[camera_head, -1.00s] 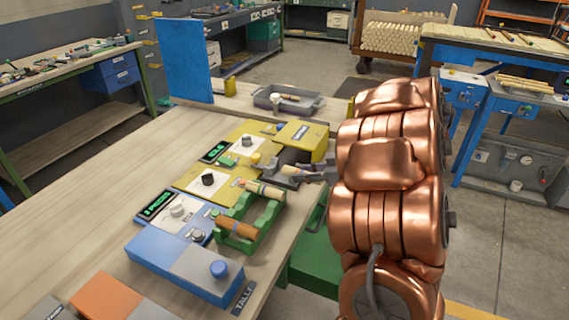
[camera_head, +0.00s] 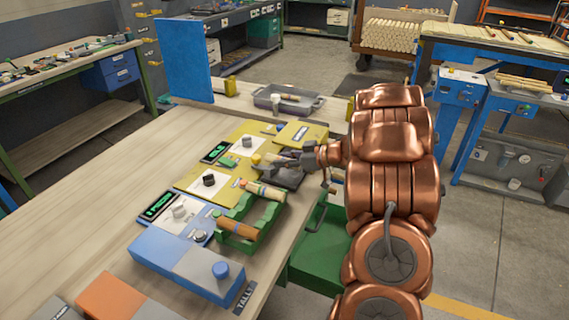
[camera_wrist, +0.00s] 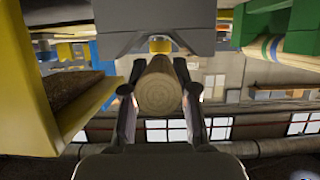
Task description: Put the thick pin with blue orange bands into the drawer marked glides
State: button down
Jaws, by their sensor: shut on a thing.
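My gripper (camera_head: 291,160) is over the dark grey fixture (camera_head: 287,178) at the far end of the yellow machine row. It is shut on a wooden pin; the wrist view shows the pin's round, pale end (camera_wrist: 160,92) between the fingers. Its bands cannot be made out. Another pin, with coloured bands (camera_head: 259,190), lies in the green rack (camera_head: 243,243); its bands show at the upper right of the wrist view (camera_wrist: 268,48). A brown pin (camera_head: 236,228) lies in front of it in the rack. No drawer label reading glides is legible.
A green drawer-like box (camera_head: 325,245) projects below the bench's right edge. A blue box with a round button (camera_head: 185,268) stands at the front. A grey tray (camera_head: 287,101) lies at the back. The bench's left side (camera_head: 85,200) is clear.

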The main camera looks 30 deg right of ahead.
jog(key=shift+f+p, duration=0.35)
jog(key=shift+p, duration=0.15)
jog(key=shift+f, duration=0.5)
jog(key=shift+f, duration=0.25)
jog(key=c, duration=0.9)
grip_release()
jog(key=shift+f+b, duration=0.1)
jog(key=shift+b, duration=0.5)
